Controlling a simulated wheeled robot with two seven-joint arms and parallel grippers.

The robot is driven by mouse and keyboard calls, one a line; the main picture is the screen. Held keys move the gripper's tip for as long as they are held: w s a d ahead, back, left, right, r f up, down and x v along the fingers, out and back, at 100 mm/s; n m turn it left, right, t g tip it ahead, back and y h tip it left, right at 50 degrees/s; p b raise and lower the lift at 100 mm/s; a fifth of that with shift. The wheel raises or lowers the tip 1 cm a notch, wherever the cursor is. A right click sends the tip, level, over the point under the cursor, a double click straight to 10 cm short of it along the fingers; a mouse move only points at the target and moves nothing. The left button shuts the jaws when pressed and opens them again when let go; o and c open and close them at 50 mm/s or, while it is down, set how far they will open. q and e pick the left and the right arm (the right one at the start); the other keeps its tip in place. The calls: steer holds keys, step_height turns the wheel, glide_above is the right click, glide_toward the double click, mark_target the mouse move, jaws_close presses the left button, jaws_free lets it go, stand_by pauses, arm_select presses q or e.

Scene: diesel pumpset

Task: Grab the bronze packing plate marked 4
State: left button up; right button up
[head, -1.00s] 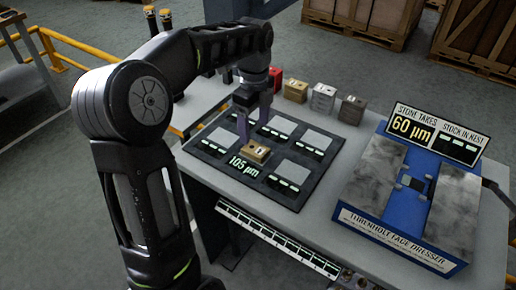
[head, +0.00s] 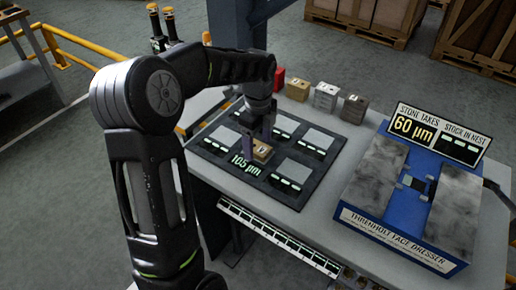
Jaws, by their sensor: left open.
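A small bronze-tan block (head: 262,154) with a pale label sits on the dark mat (head: 293,195), near the glowing "105 µm" text. The mark on its label is too small to read. My left gripper (head: 258,145) is open and points down at this block. One finger is at the block's left side and the other is at its back, partly overlapping it in the picture. I cannot tell whether either finger touches it. My right gripper is not in view.
A red block (head: 279,75), a tan block (head: 298,89), a light grey block (head: 326,97) and a darker block (head: 354,109) stand in a row behind the mat. Grey pads lie on the mat. A blue face dresser (head: 375,190) with a "60 µm" sign (head: 414,127) stands at right.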

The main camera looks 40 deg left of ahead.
arm_select(q)
steer(key=shift+f, duration=0.35)
stand_by(0.3)
jaws_close()
stand_by(0.6)
steer(key=shift+r, duration=0.1)
